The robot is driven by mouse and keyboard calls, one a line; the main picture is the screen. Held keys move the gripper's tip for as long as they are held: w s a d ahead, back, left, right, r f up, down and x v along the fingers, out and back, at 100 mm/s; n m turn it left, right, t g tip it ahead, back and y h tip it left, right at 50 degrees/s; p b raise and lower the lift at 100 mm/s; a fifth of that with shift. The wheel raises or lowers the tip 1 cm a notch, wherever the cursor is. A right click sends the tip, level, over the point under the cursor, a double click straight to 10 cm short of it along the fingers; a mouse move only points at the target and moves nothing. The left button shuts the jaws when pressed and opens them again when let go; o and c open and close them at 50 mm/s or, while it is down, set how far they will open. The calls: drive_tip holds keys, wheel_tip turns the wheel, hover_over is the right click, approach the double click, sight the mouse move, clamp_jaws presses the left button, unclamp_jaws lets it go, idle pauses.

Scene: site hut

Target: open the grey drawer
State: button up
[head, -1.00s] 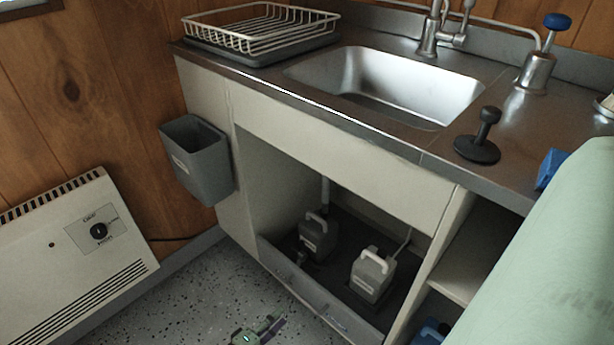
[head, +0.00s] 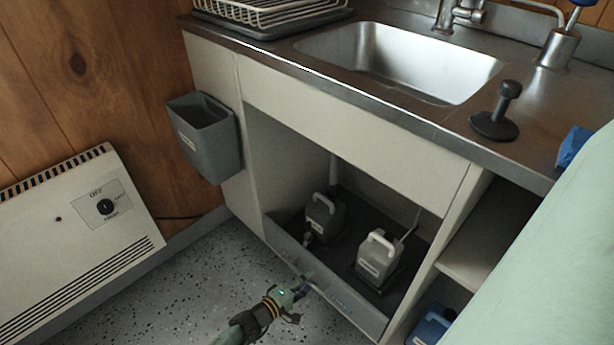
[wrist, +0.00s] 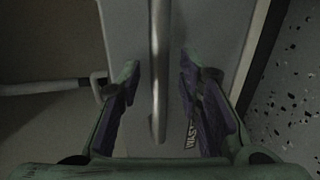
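The grey drawer (head: 350,308) is the low front panel at the bottom of the opening under the sink. It looks about level with the cabinet front. Its bar handle (wrist: 157,60) runs up the middle of the wrist view, with a label partly reading "WAS" beside it. My gripper (head: 301,285) is at the drawer front in the head view. In the wrist view my gripper (wrist: 158,80) is open, with one finger on each side of the bar. I cannot tell whether either finger touches it.
A dark canister (head: 322,218) and a light grey canister (head: 377,257) stand behind the drawer front. A grey bin (head: 205,140) hangs on the cabinet's left side. A heater (head: 70,235) stands at the left. Speckled floor (head: 190,290) is clear before the drawer.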

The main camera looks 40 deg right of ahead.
drive_tip(key=shift+c, duration=0.2)
clamp_jaws()
idle(0.7)
